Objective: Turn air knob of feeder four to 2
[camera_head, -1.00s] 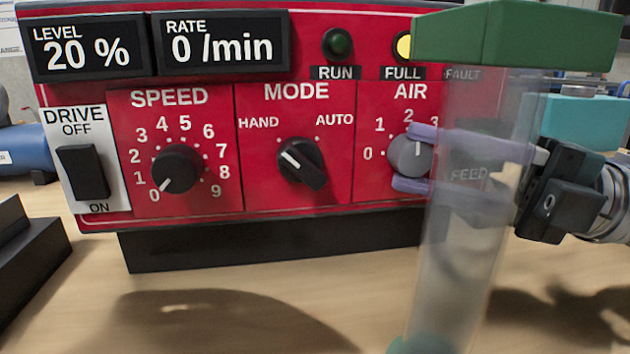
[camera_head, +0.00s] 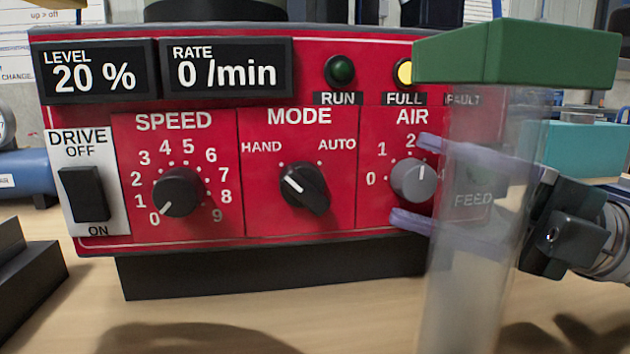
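The grey air knob (camera_head: 411,181) is on the red feeder panel (camera_head: 335,228), under the AIR label. Its white mark points up, at or slightly right of the 2; the clear column hides the scale's right side. My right gripper (camera_head: 420,182) comes in from the right with pale purple fingers, one above the knob and one below it. The fingers are spread with gaps to the knob and hold nothing. Part of them shows through the clear column. My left gripper is not in view.
A clear column (camera_head: 470,270) with a green lid (camera_head: 517,52) stands in front of the panel's right side. The speed knob (camera_head: 178,192), mode knob (camera_head: 305,188) and drive switch (camera_head: 84,194) are to the left. A dark block (camera_head: 28,270) lies at the left.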

